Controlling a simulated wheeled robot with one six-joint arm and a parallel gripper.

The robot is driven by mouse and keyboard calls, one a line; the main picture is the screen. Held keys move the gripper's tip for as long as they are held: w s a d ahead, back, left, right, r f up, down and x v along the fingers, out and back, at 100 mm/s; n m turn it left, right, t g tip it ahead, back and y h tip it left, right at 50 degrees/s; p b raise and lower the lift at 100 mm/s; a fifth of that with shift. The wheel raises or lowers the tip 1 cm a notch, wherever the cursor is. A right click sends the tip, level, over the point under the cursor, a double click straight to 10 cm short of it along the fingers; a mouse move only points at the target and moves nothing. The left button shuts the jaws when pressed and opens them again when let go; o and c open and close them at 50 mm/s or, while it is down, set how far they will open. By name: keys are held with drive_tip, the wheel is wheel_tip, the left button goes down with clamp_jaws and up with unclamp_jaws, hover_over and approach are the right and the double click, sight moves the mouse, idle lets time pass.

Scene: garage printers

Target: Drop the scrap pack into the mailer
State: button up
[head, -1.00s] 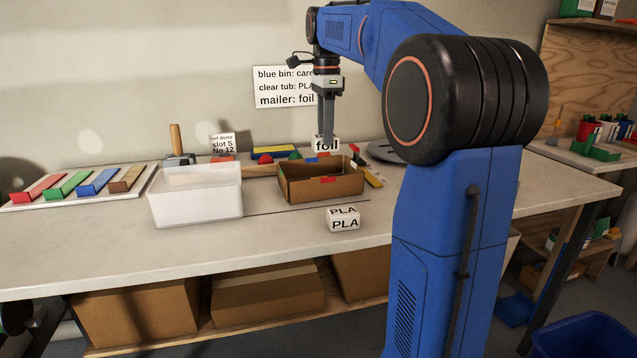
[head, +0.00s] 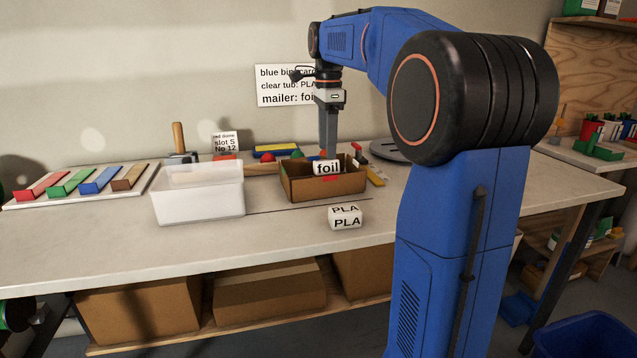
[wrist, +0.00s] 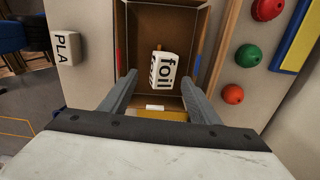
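The scrap pack is a small white block marked "foil" (head: 327,168); it also shows in the wrist view (wrist: 163,70), tilted. The mailer is an open brown cardboard box (head: 297,190) on the bench, and its walls surround the pack in the wrist view (wrist: 201,20). My gripper (head: 328,155) points down over the mailer. In the wrist view its two fingers (wrist: 160,82) stand apart, with gaps on both sides of the pack. The pack is within the mailer's opening, below the fingertips; whether it rests on the floor is unclear.
A clear white tub (head: 200,195) stands left of the mailer. A white block marked "PLA" (head: 345,217) lies in front. Behind are a wooden strip with coloured domes (head: 260,168) and a hammer (head: 180,145).

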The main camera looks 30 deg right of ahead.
wheel_tip(320, 180, up, 17)
drive_tip(key=shift+r, duration=0.2)
idle(0.6)
idle(0.4)
